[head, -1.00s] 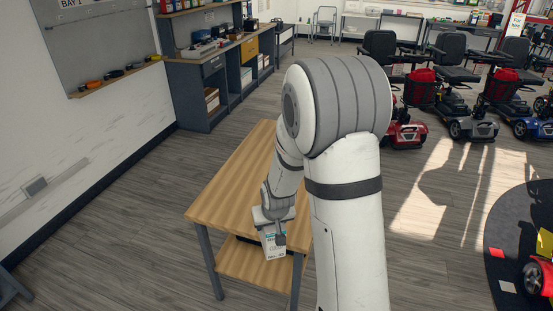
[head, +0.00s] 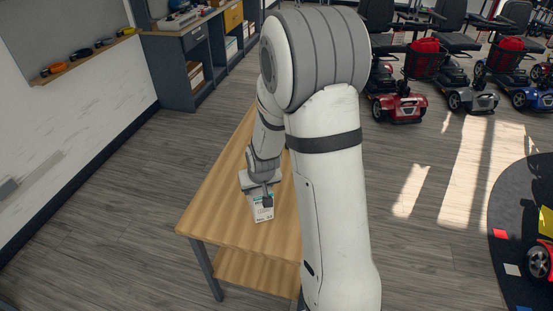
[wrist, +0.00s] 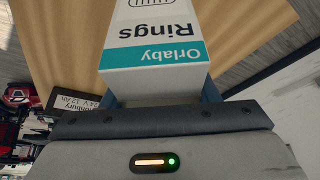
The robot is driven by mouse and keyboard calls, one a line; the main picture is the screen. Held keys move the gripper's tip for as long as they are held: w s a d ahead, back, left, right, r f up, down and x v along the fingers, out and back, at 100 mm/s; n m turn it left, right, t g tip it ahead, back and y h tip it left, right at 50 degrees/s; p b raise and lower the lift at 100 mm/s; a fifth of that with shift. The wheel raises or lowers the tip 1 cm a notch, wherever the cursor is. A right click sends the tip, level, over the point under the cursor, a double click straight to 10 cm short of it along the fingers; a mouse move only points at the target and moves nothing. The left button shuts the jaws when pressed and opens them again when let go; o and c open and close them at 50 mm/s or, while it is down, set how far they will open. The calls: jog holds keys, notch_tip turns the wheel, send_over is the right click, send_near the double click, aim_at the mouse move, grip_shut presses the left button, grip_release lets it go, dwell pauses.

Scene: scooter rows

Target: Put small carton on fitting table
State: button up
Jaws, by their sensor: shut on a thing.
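The fitting table (head: 222,216) has a light wood top and grey legs. The carton is over the near part of the top in the head view. I cannot tell whether its lower end touches the wood. The wood top also shows behind the carton in the wrist view (wrist: 70,40).
A dark box with a white label (wrist: 70,101) shows at the left of the wrist view. The table has a lower wood shelf (head: 250,270). A grey workbench (head: 190,65) stands behind, at the back wall. Scooters (head: 400,100) stand at the right. Grey floor is clear around the table.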

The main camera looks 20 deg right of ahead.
jog(key=shift+d+b, duration=0.3)
jog(key=s+d+r+m+h+b, duration=0.1)
jog(key=s+d+r+m+b, duration=0.15)
jog(key=d+b, duration=0.95)
jog(key=f, duration=0.3)
jog(key=d+f, duration=0.1)
jog(key=f, duration=0.2)
jog(key=s+f, duration=0.1)
jog(key=f, duration=0.2)
jog(key=shift+d+f+p, duration=0.35)
jog(key=shift+d, duration=0.05)
jog(key=shift+f, duration=0.15)
jog(key=o, duration=1.1)
